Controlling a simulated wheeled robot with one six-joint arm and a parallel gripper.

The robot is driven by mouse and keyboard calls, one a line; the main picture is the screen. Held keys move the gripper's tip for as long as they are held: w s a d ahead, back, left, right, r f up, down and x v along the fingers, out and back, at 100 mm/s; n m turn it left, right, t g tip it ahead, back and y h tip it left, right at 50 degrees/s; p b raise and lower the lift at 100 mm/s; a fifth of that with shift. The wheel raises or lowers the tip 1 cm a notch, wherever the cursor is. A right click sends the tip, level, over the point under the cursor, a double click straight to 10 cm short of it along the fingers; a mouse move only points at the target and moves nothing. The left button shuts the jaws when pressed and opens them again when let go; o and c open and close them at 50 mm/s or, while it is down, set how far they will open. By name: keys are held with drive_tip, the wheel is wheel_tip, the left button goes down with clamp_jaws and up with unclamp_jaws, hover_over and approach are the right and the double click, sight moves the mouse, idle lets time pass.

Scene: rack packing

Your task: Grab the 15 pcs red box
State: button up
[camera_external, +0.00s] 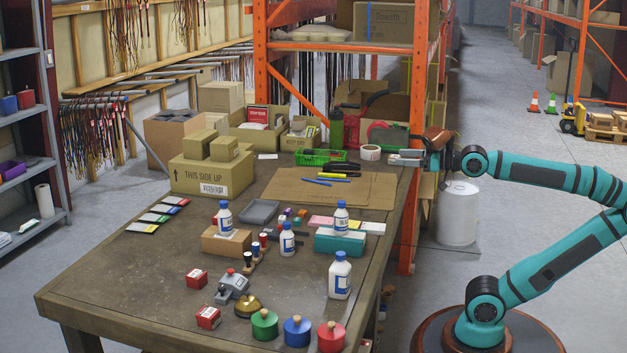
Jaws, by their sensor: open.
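Two small red boxes with white labels lie at the near left part of the table: one red box (197,278) is beside a grey device, and the other red box (208,317) is nearer the front edge. Their labels are too small to read, so I cannot tell which is the 15 pcs one. My gripper (396,158) is open and appears empty above the far right edge of the table, well away from both red boxes.
The table (120,275) holds several white bottles, a grey device (232,287), a brass bell (248,306), and green, blue and red round containers near the front. Cardboard boxes (212,175) stand at the back. A flat cardboard sheet (330,192) lies mid-table. The left front is clear.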

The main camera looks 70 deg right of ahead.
drive_tip(key=w+a+r+g+y, duration=0.15)
drive_tip(key=w+a, duration=0.25)
drive_tip(key=w, duration=0.4)
drive_tip(key=w+a+r+g, duration=0.3)
drive_tip(key=w+a, duration=0.2)
drive_tip(key=w, duration=0.3)
drive_tip(key=w+a+r+g+y, duration=0.1)
drive_tip(key=w+a+r+g, duration=0.2)
drive_tip(key=w, duration=0.5)
drive_tip(key=m+g+h, duration=0.1)
drive_tip(key=g+h, duration=0.2)
drive_tip(key=g, duration=0.7)
hover_over(207, 312)
drive_tip(key=shift+y, duration=0.25)
drive_tip(key=f, duration=3.2)
drive_tip(key=shift+w+d+f, duration=0.25)
drive_tip(key=shift+w, duration=0.05)
drive_tip(key=shift+s+a+f, duration=0.1)
drive_tip(key=shift+s+f, duration=0.1)
drive_tip(key=shift+f, duration=1.15)
drive_tip(key=shift+s+a+f, duration=0.1)
drive_tip(key=shift+s+f, duration=0.05)
drive_tip(key=shift+f, duration=1.15)
drive_tip(key=c, duration=1.1)
